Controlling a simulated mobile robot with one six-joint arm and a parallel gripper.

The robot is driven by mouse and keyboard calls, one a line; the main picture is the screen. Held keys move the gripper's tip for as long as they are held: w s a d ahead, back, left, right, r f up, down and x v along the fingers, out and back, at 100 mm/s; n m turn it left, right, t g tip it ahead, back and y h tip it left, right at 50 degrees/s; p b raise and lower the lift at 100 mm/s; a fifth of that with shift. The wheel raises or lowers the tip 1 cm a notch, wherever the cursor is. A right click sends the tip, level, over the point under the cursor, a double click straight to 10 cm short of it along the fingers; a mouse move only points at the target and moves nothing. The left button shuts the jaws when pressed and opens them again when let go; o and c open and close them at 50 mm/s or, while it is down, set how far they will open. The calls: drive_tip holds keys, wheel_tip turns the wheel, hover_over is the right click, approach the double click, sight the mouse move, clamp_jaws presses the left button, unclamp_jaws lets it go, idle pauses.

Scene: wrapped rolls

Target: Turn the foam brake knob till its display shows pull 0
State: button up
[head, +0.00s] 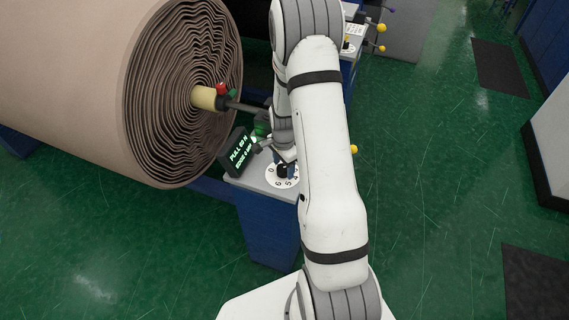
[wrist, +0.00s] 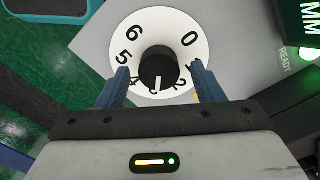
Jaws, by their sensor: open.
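The black brake knob (wrist: 158,66) stands on a white dial with printed numbers (wrist: 158,30). Its white pointer line faces the low numbers' side near 3, away from the 0 at upper right. My gripper (wrist: 159,72) is open, with one blue finger on each side of the knob; I cannot tell whether they touch it. In the head view the dial (head: 274,183) lies on a grey-topped blue stand, partly hidden by my arm. The display (head: 240,153) shows green text with a pull line that is not zero, its digits small, and an edge line below.
A large foam roll (head: 60,70) on a yellow core (head: 204,97) stands left of the stand. A red knob (head: 222,88) sits by the core. Other levers with yellow balls (head: 381,28) are behind. Green floor at the right is largely free, with dark mats (head: 499,67).

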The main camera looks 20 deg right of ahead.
drive_tip(key=shift+c, duration=0.2)
drive_tip(key=c, duration=0.9)
drive_tip(key=shift+c, duration=0.2)
drive_tip(key=shift+n, duration=0.3)
